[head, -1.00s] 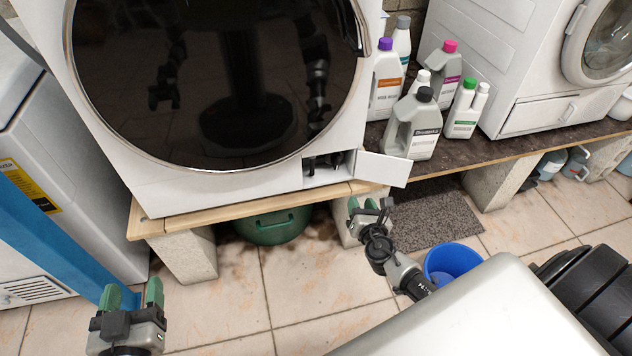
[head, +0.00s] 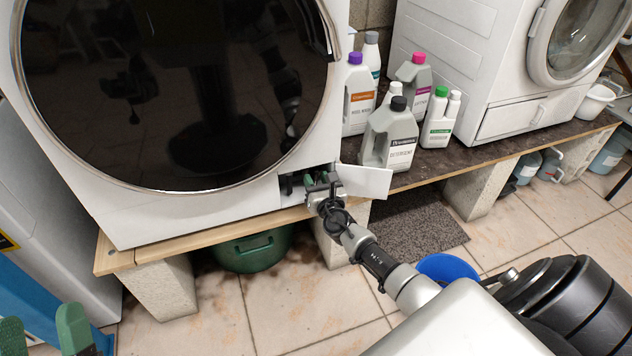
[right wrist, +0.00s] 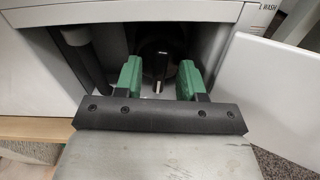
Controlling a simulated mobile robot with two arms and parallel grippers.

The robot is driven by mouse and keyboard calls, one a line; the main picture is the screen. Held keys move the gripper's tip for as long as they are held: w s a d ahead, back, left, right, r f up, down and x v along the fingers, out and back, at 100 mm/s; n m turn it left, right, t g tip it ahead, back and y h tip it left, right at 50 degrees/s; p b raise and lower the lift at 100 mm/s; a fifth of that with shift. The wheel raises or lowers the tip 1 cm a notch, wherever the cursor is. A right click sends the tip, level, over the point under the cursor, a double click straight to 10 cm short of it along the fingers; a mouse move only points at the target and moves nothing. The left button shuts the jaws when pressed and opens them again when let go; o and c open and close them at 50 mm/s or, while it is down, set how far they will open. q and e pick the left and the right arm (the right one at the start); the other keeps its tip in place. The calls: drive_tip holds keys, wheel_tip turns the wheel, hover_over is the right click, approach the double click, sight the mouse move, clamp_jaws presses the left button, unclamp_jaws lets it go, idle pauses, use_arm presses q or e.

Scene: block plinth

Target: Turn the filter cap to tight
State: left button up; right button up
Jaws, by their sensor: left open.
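The dark round filter cap (right wrist: 154,54) sits deep in the small opening at the foot of the washer, with a pale mark on its grip. It shows in the right wrist view, between and beyond the green fingers. My right gripper (right wrist: 159,80) is open and empty at the mouth of the opening. In the head view, my right gripper (head: 318,180) hides the cap. The white flap (head: 364,181) stands open to the right of the opening. My left gripper (head: 42,333) is open and empty at the bottom left, partly cut off.
A dark hose (right wrist: 84,58) hangs at the left inside the opening. Several bottles, including a grey detergent bottle (head: 390,137), stand on the shelf right of the flap. A green tub (head: 254,249) and a blue bucket (head: 447,268) are below on the tiles.

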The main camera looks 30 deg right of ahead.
use_arm(q)
drive_tip(key=shift+s+r+t, duration=0.25)
drive_tip(key=shift+r+t, duration=0.05)
use_arm(e)
drive_tip(key=shift+w+d, duration=0.1)
drive_tip(key=shift+w, duration=0.25)
clamp_jaws()
